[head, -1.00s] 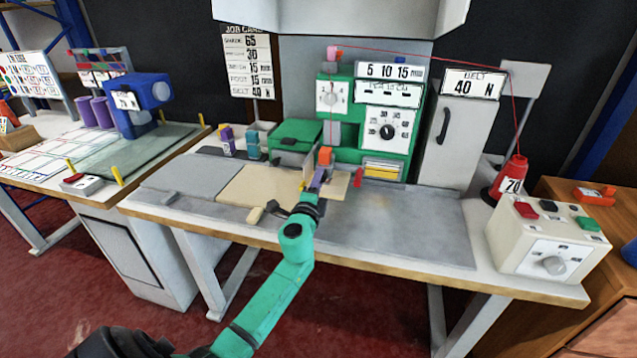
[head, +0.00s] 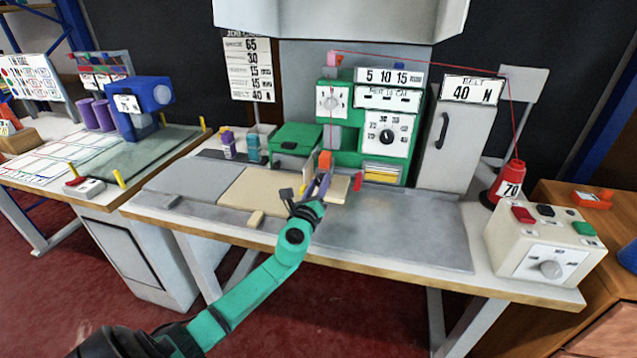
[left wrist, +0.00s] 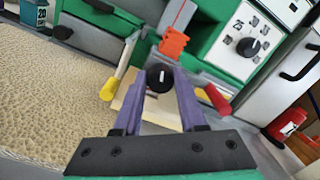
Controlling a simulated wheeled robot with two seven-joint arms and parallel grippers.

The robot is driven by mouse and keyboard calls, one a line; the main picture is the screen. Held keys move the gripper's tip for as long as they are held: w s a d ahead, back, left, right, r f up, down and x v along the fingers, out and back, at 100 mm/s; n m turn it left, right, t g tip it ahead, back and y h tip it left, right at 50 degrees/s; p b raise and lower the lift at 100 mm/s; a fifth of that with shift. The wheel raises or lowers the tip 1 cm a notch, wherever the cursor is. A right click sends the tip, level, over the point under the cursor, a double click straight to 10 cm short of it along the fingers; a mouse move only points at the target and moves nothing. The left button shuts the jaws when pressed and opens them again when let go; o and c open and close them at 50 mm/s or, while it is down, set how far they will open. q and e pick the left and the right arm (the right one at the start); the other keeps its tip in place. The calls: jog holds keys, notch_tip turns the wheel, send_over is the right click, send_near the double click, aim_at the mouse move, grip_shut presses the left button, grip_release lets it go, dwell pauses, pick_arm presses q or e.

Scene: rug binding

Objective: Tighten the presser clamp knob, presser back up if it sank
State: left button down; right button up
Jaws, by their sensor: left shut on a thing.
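My left gripper (head: 323,182) reaches in from the front to the green sewing machine (head: 345,135), below its orange block (head: 325,160). In the left wrist view the purple fingers (left wrist: 160,84) are closed on a small round black knob (left wrist: 159,77) with a white mark on its face. The orange block (left wrist: 173,43) sits just above the knob. The presser itself is not clearly told apart, so I cannot tell its height. In the head view the fingers hide the knob. My right gripper is not in view.
A beige rug piece (head: 255,190) lies left of the gripper. A red-tipped lever (left wrist: 215,98) and a yellow-tipped lever (left wrist: 108,88) flank the fingers. A control box (head: 545,240) and red thread cone (head: 510,183) stand right. The grey tabletop (head: 410,225) is clear.

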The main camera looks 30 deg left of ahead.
pick_arm(q)
jog(key=shift+m+p, duration=0.6)
jog(key=shift+m, duration=1.4)
jog(key=shift+c, duration=2.3)
grip_release()
jog(key=v, duration=1.4)
jog(key=shift+s, duration=0.35)
